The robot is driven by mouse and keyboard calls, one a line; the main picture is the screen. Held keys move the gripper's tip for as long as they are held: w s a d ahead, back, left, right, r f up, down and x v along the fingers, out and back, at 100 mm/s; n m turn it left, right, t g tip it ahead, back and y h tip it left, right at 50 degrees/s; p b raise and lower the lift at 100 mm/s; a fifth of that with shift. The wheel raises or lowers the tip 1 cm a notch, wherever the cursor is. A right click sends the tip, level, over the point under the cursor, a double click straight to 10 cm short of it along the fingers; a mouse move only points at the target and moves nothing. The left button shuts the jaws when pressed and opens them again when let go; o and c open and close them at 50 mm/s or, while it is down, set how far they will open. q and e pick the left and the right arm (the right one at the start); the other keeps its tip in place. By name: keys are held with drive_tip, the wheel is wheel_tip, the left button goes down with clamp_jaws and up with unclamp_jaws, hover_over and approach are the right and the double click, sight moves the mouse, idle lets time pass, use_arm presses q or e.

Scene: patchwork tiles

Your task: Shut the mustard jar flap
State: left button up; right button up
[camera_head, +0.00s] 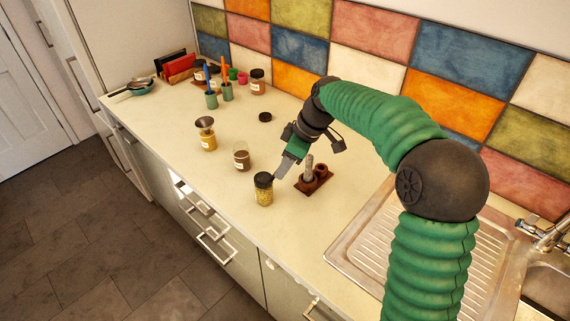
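A small glass jar with yellow contents (264,194), likely the mustard jar, stands upright on the counter. Its dark top (263,179) sits on it; the flap is too small to tell open or shut. My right gripper (278,174) reaches down from the upper right. Its grey tip ends close beside the jar's top, at its right; I cannot tell whether they touch. The fingers are seen edge-on, so their opening is unclear. Another yellow-filled jar (208,142) with a funnel (205,122) on top stands farther left. My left gripper is not in view.
A brown-filled open jar (241,158) stands left of the gripper. A brown holder (315,182) with upright pieces stands to its right. A loose black lid (265,117) lies behind. The metal sink (375,235) is at right. The counter's front edge runs close to the yellow jar.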

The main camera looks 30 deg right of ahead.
drive_tip(key=shift+w+d+f, duration=0.15)
drive_tip(key=shift+w+f, duration=0.15)
drive_tip(key=shift+c, duration=0.6)
drive_tip(key=shift+s+a+r, duration=0.1)
drive_tip(key=shift+a+r, duration=0.1)
drive_tip(key=shift+a, duration=0.2)
clamp_jaws()
drive_tip(key=shift+d, duration=0.1)
